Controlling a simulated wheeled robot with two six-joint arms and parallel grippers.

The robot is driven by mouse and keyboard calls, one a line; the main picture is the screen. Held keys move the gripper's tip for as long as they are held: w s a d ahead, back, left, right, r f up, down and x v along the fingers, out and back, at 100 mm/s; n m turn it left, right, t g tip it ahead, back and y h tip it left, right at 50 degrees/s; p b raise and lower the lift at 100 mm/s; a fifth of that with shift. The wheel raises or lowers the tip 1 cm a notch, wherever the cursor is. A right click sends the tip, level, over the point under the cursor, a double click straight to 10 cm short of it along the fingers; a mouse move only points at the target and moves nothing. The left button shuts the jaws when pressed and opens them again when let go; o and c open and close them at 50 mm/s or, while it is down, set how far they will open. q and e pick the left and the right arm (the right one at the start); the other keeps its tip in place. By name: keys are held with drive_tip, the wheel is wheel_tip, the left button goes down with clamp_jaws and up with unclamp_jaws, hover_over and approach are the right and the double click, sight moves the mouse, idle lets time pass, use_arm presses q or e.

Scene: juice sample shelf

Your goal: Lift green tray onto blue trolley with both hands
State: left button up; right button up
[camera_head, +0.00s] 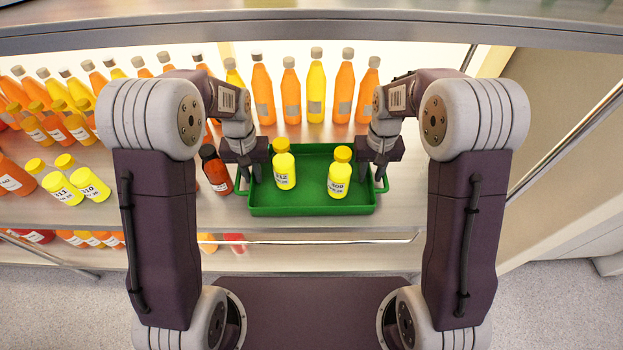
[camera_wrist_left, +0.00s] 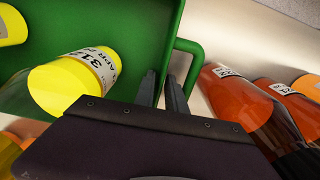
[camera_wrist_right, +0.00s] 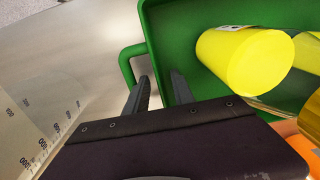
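The green tray (camera_head: 312,211) sits on the shelf and holds two upright yellow bottles, one on the left (camera_head: 284,168) and one on the right (camera_head: 339,178). My left gripper (camera_head: 249,176) is at the tray's left handle, which shows in the left wrist view (camera_wrist_left: 201,62). Its fingers (camera_wrist_left: 162,90) are apart beside the handle and tray wall. My right gripper (camera_head: 379,174) is at the right handle, seen in the right wrist view (camera_wrist_right: 124,64). Its fingers (camera_wrist_right: 158,92) are apart there too. I cannot tell whether either handle lies between fingers. No blue trolley is visible.
A dark red bottle (camera_head: 215,170) stands close to the tray's left side by my left gripper. A row of orange and yellow bottles (camera_head: 316,92) stands behind the tray. Many bottles fill the shelf's left.

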use_arm(q)
drive_tip(key=shift+f, duration=0.15)
use_arm(e)
drive_tip(key=shift+f, duration=0.15)
use_arm(q)
drive_tip(key=shift+c, duration=0.2)
use_arm(e)
drive_tip(key=shift+c, duration=0.3)
use_arm(q)
clamp_jaws()
use_arm(e)
drive_tip(key=c, duration=0.5)
clamp_jaws()
